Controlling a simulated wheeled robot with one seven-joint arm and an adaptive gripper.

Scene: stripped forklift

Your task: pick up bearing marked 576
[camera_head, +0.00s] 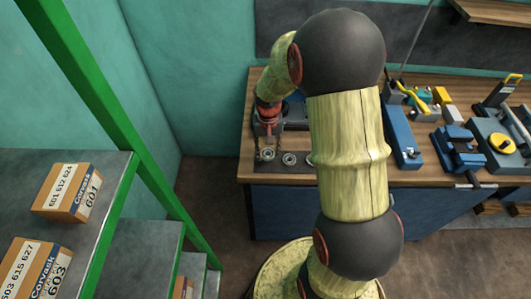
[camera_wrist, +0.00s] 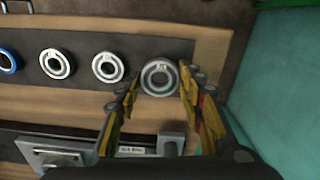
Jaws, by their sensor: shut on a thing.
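A metal ring bearing (camera_wrist: 160,77) is between my gripper's fingertips at the right end of a row of bearings in the wrist view. My gripper (camera_wrist: 160,84) is shut on it, with one finger on each side. In the head view, my gripper (camera_head: 267,148) points down over the left end of the workbench, around this bearing (camera_head: 268,154). Two more metal bearings (camera_wrist: 108,67) and (camera_wrist: 55,63) lie beside it on a dark mat, apart from the fingers. I cannot read any number on them. I cannot tell whether the held bearing touches the mat.
A blue-edged bearing (camera_wrist: 9,61) lies at the row's far left. The wooden workbench (camera_head: 420,176) carries a blue vise (camera_head: 455,140) and other tools at right. Green-framed shelving (camera_head: 120,165) with boxes (camera_head: 68,192) stands at left. My arm hides the bench's middle.

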